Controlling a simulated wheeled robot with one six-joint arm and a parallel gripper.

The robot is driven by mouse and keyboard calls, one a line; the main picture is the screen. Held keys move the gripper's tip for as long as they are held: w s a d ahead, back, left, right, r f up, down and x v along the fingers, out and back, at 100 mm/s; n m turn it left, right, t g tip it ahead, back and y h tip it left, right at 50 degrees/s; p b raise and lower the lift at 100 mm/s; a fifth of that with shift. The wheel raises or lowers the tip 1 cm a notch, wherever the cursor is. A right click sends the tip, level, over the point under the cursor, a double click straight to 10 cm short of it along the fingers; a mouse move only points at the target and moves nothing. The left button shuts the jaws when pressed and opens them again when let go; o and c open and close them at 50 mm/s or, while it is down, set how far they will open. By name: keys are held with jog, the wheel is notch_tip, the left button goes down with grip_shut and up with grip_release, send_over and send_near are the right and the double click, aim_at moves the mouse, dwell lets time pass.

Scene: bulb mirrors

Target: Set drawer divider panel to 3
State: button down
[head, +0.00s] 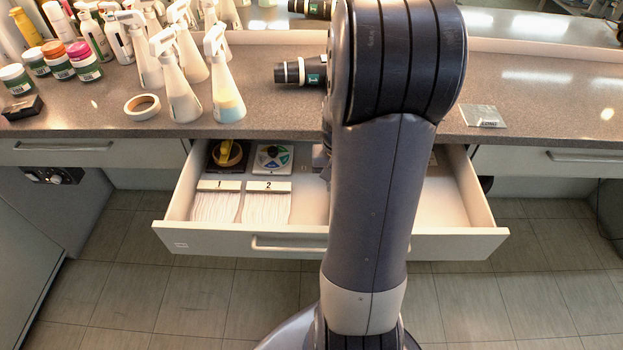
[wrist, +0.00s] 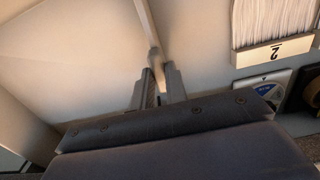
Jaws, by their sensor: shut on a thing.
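The drawer (head: 210,239) is pulled open under the counter. In the wrist view a thin pale divider panel (wrist: 147,28) shows edge-on as a narrow strip. It runs from the top of the picture down to my gripper (wrist: 158,74), whose two fingers are shut on its near end. In the head view my own arm hides the gripper and the panel. Labels 1 (head: 219,186) and 2 (head: 268,186) stand in the drawer's left part; label 2 also shows upside down in the wrist view (wrist: 272,53). No label 3 is visible.
White paper stacks lie before labels 1 and 2. Behind them are a dark box with a yellow object (head: 229,154) and a white panel with coloured segments (head: 272,158). The drawer's right part (head: 440,200) looks bare. Spray bottles (head: 224,95) and a tape roll (head: 142,106) stand on the counter.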

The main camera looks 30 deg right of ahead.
jog(key=s+d, duration=0.1)
jog(key=d, duration=0.1)
jog(key=s+d, duration=0.3)
jog(key=d, duration=0.1)
jog(key=shift+s+d+p, duration=0.25)
jog(key=shift+d+p, duration=0.05)
jog(key=shift+d, duration=0.05)
jog(key=c, duration=1.4)
grip_release()
jog(key=shift+s+d, duration=0.1)
jog(key=shift+r, duration=0.1)
notch_tip(320, 180, up, 11)
jog(key=p, duration=0.2)
jog(key=shift+f, duration=0.2)
